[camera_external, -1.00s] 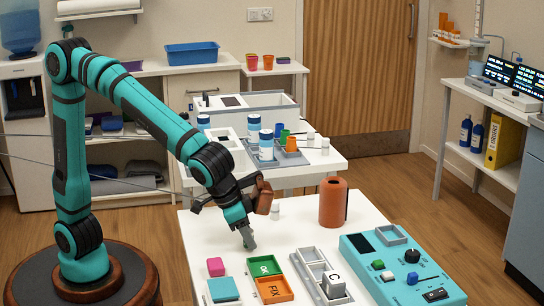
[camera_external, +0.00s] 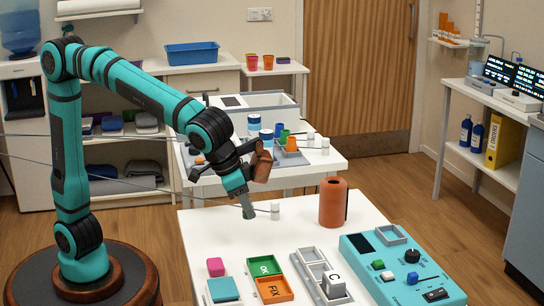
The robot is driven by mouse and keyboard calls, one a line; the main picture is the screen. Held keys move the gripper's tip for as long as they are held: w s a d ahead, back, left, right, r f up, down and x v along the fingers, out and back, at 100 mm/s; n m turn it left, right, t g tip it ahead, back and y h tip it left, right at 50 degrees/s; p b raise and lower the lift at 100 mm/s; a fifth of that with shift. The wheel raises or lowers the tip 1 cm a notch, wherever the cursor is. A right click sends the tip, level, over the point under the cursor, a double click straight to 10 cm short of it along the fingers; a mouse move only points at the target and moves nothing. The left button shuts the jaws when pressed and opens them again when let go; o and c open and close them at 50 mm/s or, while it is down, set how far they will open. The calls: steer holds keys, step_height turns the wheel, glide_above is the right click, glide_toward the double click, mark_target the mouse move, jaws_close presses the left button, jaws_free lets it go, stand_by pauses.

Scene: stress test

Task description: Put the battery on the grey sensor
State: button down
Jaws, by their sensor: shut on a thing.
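My gripper (camera_external: 247,211) points down above the white table, left of a small white cylinder (camera_external: 275,211) and apart from it. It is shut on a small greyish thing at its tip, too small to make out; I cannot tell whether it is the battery. No other battery can be made out. A grey square frame (camera_external: 391,234) sits on the far end of the turquoise panel (camera_external: 372,270); I cannot tell whether it is the grey sensor. A grey tray (camera_external: 308,257) with compartments lies left of the panel, with a block marked C (camera_external: 334,284) at its near end.
An orange-brown cylinder (camera_external: 333,203) stands right of my gripper. A green OK tray (camera_external: 264,267), an orange FIX tray (camera_external: 272,290), a pink block (camera_external: 215,267) and a turquoise block (camera_external: 223,289) lie in front. A second table (camera_external: 322,163) behind holds several cups and jars.

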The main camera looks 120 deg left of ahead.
steer(key=shift+r, duration=0.95)
steer(key=shift+w, duration=0.25)
steer(key=w+d+r, duration=0.2)
steer(key=w, duration=0.5)
steer(key=w+d+r, duration=0.2)
steer(key=w+r, duration=0.1)
steer(key=w, duration=0.4)
steer(key=r+m, duration=0.1)
glide_above(341, 277)
steer(key=s, duration=0.1)
steer(key=shift+h, duration=0.3)
steer(key=shift+s+d+f, duration=0.1)
steer(key=shift+d+f, duration=0.1)
steer(key=shift+f, duration=2.2)
steer(key=shift+s+d+f, duration=0.1)
steer(key=shift+d+f, duration=0.1)
steer(key=shift+f, duration=2.15)
steer(key=c, duration=1.2)
jaws_free()
steer(key=shift+f, duration=0.1)
steer(key=shift+c, duration=0.2)
